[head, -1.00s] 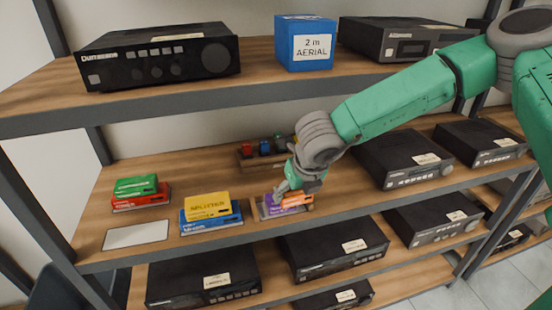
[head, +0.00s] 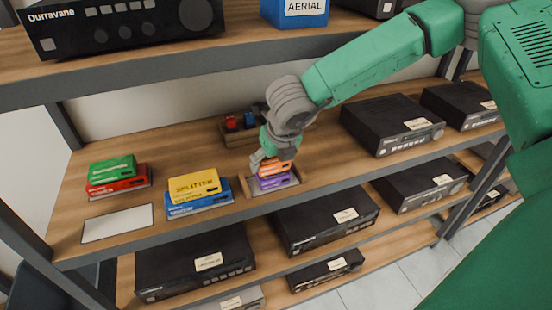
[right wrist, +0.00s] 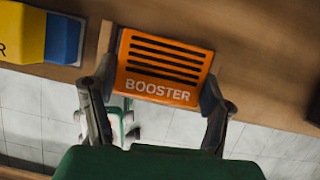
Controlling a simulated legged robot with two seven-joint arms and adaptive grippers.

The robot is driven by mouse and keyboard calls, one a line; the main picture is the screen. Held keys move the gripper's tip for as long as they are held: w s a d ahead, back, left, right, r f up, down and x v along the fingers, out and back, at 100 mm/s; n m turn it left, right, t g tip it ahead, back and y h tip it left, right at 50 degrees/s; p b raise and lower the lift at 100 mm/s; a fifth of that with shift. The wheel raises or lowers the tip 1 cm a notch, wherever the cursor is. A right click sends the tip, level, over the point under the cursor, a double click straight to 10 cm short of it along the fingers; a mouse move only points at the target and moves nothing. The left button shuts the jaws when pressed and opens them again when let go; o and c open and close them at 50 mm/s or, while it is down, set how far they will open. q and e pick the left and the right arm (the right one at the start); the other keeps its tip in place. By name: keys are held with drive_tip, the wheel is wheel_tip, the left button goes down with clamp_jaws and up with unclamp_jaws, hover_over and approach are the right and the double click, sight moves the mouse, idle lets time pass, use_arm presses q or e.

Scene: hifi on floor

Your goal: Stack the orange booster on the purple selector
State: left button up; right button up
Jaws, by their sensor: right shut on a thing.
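The orange booster (head: 275,168) is held in my right gripper (head: 266,160), directly above the purple selector (head: 273,183). The two look stacked and roughly aligned, but I cannot tell whether the booster rests its weight on the selector. In the right wrist view the booster (right wrist: 165,68) lies between the two fingers of my right gripper (right wrist: 158,90), its label readable. The booster hides the selector there. The selector sits in a shallow wooden tray (head: 251,193) on the middle shelf. My left gripper is not in view.
A yellow splitter (head: 194,185) on a blue box (head: 200,205) stands just left of the tray. Further left are a green box (head: 113,166) on a red box (head: 118,186) and a white card (head: 118,223). A wooden rack (head: 236,136) stands behind. Black hifi units (head: 392,125) are to the right.

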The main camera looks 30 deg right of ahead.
drive_tip(key=shift+a, duration=0.35)
drive_tip(key=shift+d+f, duration=0.2)
drive_tip(key=shift+d, duration=0.65)
drive_tip(key=shift+a+r, duration=0.1)
drive_tip(key=shift+a, duration=0.3)
drive_tip(key=shift+a+r, duration=0.1)
drive_tip(key=shift+a, duration=0.4)
drive_tip(key=shift+d+f, duration=0.25)
drive_tip(key=shift+d, duration=0.35)
drive_tip(key=shift+a+f, duration=0.15)
drive_tip(key=shift+a, duration=0.35)
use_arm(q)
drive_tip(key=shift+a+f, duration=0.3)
use_arm(e)
drive_tip(key=shift+f, duration=0.1)
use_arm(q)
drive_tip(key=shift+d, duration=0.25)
use_arm(e)
drive_tip(key=shift+d+f, duration=0.1)
drive_tip(key=shift+d, duration=0.25)
